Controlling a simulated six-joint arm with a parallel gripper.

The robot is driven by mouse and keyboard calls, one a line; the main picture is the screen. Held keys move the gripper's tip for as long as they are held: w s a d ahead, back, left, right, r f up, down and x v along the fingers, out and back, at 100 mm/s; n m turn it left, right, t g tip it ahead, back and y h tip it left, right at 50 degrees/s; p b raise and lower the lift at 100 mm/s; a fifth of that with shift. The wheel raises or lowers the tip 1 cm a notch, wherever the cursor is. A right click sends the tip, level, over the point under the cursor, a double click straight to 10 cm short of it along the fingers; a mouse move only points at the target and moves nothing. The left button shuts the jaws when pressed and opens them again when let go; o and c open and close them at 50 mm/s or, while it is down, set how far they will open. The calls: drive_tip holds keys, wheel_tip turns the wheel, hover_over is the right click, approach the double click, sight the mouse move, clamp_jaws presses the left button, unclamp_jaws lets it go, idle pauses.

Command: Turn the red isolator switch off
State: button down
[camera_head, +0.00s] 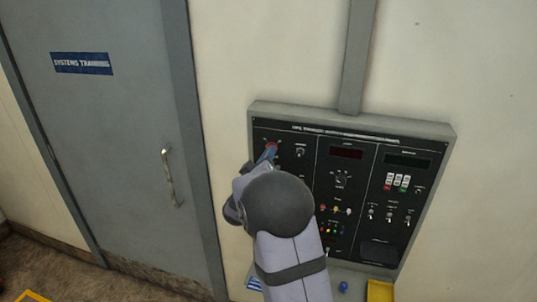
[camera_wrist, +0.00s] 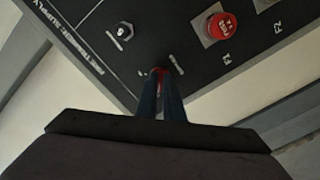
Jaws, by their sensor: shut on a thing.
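The red isolator switch (camera_head: 271,145) sits near the upper left corner of the dark control panel, and only a little of it shows past my fingers. My gripper (camera_head: 266,154) reaches up to the panel from below and is shut on the switch. In the wrist view the two dark blue fingertips (camera_wrist: 161,82) are close together, with a red bit of the switch (camera_wrist: 158,71) between and behind them. The fingers hide most of the switch, so its exact angle cannot be told.
In the wrist view a red push button (camera_wrist: 220,27) stands right of the fingers and a small toggle (camera_wrist: 122,31) stands left. The panel frame (camera_head: 350,118) holds displays, knobs and switches. A grey door (camera_head: 120,130) with a handle (camera_head: 168,176) is at left.

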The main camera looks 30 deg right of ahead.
drive_tip(key=c, duration=1.9)
unclamp_jaws()
drive_tip(key=b+v, duration=0.4)
drive_tip(key=v, duration=0.3)
drive_tip(key=shift+s+a, duration=0.15)
